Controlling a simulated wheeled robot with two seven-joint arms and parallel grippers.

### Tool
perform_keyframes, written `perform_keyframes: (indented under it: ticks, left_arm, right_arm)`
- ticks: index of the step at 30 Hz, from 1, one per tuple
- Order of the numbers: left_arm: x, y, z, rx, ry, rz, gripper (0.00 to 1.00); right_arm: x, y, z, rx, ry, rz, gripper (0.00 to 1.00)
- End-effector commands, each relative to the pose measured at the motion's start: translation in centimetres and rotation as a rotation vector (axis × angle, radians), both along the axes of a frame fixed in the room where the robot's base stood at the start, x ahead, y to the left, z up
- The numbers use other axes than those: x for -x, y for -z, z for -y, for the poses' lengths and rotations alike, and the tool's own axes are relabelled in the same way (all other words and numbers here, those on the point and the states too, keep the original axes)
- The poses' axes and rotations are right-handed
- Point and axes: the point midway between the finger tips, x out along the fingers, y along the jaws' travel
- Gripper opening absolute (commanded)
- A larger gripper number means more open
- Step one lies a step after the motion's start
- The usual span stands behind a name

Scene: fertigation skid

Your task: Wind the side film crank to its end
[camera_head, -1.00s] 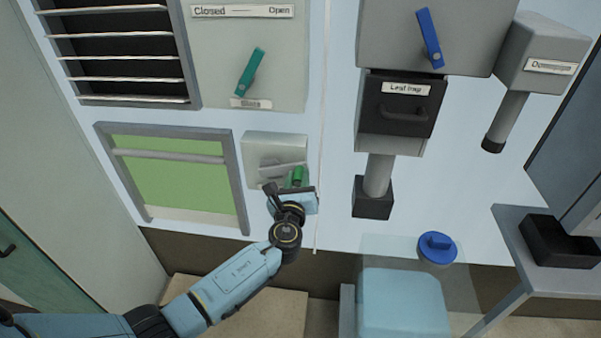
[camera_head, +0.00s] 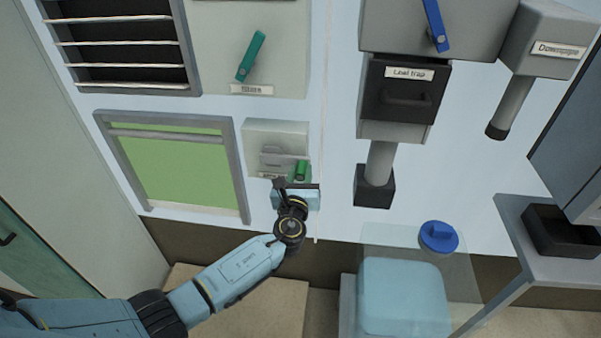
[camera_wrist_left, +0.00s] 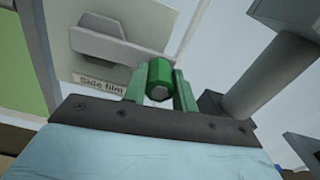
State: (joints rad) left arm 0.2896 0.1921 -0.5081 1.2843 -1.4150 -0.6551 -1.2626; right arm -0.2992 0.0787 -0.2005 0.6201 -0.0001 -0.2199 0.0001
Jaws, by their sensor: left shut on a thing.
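The side film crank has a pale box (camera_head: 262,133) on the wall, a grey crank arm (camera_head: 272,159) and a green handle (camera_head: 302,168) at the arm's lower right. A "Side film" label (camera_wrist_left: 98,83) shows in the left wrist view. My left gripper (camera_head: 300,182) is shut on the green handle (camera_wrist_left: 159,78), which sits between the two fingers in the wrist view. Left of the crank, a grey-framed window (camera_head: 172,168) shows green, with a grey bar (camera_head: 165,134) near its top and a pale strip along its bottom. My right gripper is not in view.
A side shelf (camera_head: 515,215) stands at far right.

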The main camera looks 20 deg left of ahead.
Motion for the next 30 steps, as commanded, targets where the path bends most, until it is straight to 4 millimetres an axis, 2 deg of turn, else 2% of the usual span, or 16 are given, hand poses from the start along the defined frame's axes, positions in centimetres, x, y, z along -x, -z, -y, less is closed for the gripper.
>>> perform_keyframes:
  ticks: [2,3,7,16,20,30]
  left_arm:
    - [0.2,0.6,0.1,0.007,0.001,-0.011,0.00]
    - [0.2,0.6,0.1,0.007,0.001,-0.011,0.31]
    - [0.2,0.4,0.1,0.005,0.001,-0.008,0.48]
    - [0.2,0.2,0.1,0.002,0.000,-0.004,0.48]
    - [1.3,0.2,0.3,0.003,0.002,-0.004,0.48]
    - [8.4,0.2,2.0,0.003,0.003,-0.006,0.48]
  right_arm:
    - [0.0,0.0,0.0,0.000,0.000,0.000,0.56]
    - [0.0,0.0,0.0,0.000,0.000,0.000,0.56]
    - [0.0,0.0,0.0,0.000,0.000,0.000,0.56]
    - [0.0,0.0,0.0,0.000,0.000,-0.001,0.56]
    - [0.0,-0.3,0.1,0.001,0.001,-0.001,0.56]
    - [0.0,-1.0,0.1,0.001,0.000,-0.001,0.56]
